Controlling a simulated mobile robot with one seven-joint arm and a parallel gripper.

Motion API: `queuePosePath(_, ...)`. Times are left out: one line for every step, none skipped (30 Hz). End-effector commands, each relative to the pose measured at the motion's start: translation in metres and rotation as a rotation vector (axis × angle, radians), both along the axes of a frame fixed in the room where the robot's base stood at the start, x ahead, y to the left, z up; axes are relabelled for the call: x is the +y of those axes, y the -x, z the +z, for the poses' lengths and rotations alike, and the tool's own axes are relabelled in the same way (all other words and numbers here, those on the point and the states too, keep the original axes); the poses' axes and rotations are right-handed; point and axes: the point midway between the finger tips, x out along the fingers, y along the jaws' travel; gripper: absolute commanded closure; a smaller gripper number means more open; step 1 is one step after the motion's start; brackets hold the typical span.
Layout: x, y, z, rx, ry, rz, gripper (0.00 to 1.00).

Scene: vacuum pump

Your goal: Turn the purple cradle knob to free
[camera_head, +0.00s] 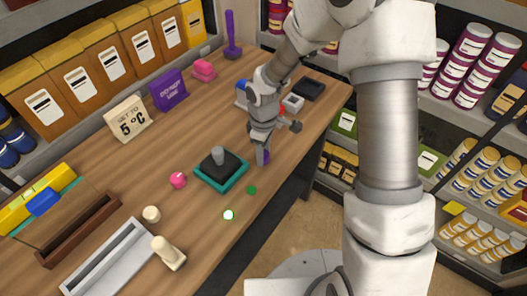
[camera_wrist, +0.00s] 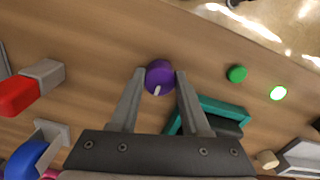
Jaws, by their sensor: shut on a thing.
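The purple cradle knob (camera_wrist: 159,76) is a round knob with a white pointer mark, set in the wooden bench top. In the wrist view it sits between the two fingertips of my gripper (camera_wrist: 158,80), which are shut on its sides. The white mark points toward the bottom of the picture, slightly left. In the head view my gripper (camera_head: 262,155) reaches down to the bench, and only part of the purple knob (camera_head: 265,157) shows beside the fingers. A teal-edged black cradle (camera_head: 221,171) with a grey upright peg stands just left of the knob.
A green button (camera_head: 251,190) and a lit green lamp (camera_head: 228,215) lie near the bench's front edge. A pink knob (camera_head: 178,180) is left of the cradle. A grey tray (camera_head: 110,258) and a "set to 5 °C" sign (camera_head: 129,119) stand farther left. A red-and-grey block (camera_wrist: 35,86) is left of my fingers.

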Motion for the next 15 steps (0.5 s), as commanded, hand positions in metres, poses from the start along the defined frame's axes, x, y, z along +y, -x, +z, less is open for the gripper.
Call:
queuePosePath(0.0001,-0.0004,0.0004,-0.001,0.0,0.003,1.0)
queuePosePath(0.0001,-0.0004,0.0004,-0.001,0.0,0.003,1.0)
queuePosePath(0.0002,-0.0004,0.0004,-0.001,0.0,0.003,1.0)
queuePosePath(0.0002,-0.0004,0.0004,-0.001,0.0,0.003,1.0)
queuePosePath(0.0002,-0.0004,0.0004,-0.001,0.0,0.003,1.0)
queuePosePath(0.0002,-0.0004,0.0004,-0.001,0.0,0.003,1.0)
queuePosePath(0.0002,-0.0004,0.0004,-0.001,0.0,0.003,1.0)
queuePosePath(0.0002,-0.0004,0.0004,-0.002,0.001,0.003,1.0)
queuePosePath(0.0002,-0.0004,0.0004,-0.002,0.001,0.003,0.47)
queuePosePath(0.0002,-0.0004,0.0004,-0.002,0.001,0.003,0.41)
queuePosePath(0.0002,-0.0004,0.0004,-0.001,0.0,0.003,0.36)
queuePosePath(0.0002,-0.0003,0.0004,-0.001,0.0,0.002,0.29)
queuePosePath(0.0002,-0.0004,0.0003,-0.001,0.0,0.002,0.24)
queuePosePath(0.0002,-0.0003,0.0003,-0.001,0.0,0.002,0.24)
queuePosePath(0.0002,-0.0003,0.0003,-0.001,0.0,0.002,0.24)
